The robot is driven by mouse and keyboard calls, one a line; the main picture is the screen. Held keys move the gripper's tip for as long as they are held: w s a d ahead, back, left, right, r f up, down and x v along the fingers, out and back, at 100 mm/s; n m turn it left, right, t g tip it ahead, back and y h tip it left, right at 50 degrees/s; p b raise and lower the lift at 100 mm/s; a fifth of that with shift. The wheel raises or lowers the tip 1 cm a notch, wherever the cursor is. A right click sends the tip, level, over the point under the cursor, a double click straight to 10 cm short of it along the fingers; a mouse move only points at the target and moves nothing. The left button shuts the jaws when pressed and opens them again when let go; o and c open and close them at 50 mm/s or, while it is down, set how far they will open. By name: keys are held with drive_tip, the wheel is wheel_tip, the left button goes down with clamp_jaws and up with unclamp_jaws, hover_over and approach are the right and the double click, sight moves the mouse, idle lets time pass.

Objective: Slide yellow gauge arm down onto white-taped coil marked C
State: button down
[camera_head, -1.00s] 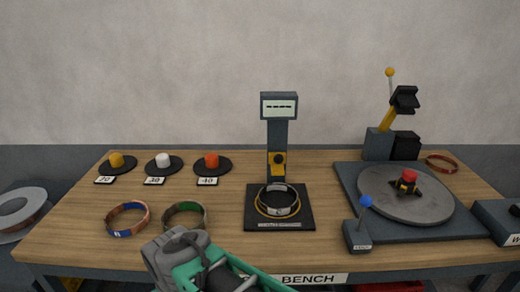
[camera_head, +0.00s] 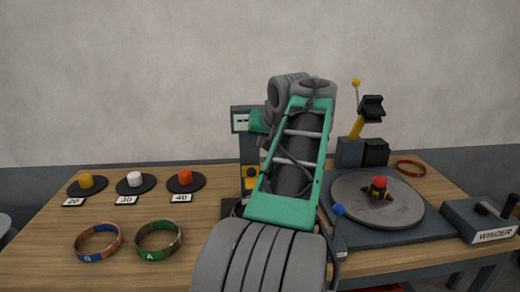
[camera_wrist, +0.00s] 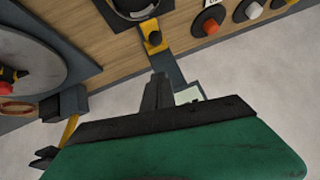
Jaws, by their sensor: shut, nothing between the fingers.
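The gauge's column (camera_head: 249,151) and display (camera_head: 241,119) stand at mid-bench, partly behind my arm. Its yellow gauge arm (camera_head: 250,184) shows low on the column; it also appears with a dark knob in the wrist view (camera_wrist: 146,26). The white-taped coil (camera_wrist: 135,14) lies on the dark base beyond the yellow arm, cut by the top edge of the wrist view. Its letter is unreadable, and my arm mostly hides it in the head view. My gripper (camera_wrist: 159,80) is shut and empty, its fingertips appearing near the column, short of the yellow arm. I cannot tell whether they touch anything.
Coils B (camera_head: 98,243) and A (camera_head: 158,240) lie front left. Yellow, white and orange knobs on dark discs (camera_head: 186,181) stand behind them. A round turntable (camera_head: 372,205) and a blue-knobbed lever (camera_head: 338,210) are to the right. The winder box (camera_head: 482,222) is far right.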

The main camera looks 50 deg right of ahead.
drive_tip(key=b, duration=0.1)
hover_over(251, 174)
drive_tip(key=s+d, duration=0.1)
drive_tip(key=d, duration=0.1)
wheel_tip(251, 174, down, 6)
drive_tip(key=shift+a+f+b, duration=0.3)
drive_tip(key=shift+f, duration=0.55)
drive_tip(key=shift+a+f+b, duration=0.25)
drive_tip(key=shift+a+f, duration=0.05)
drive_tip(key=shift+f, duration=0.5)
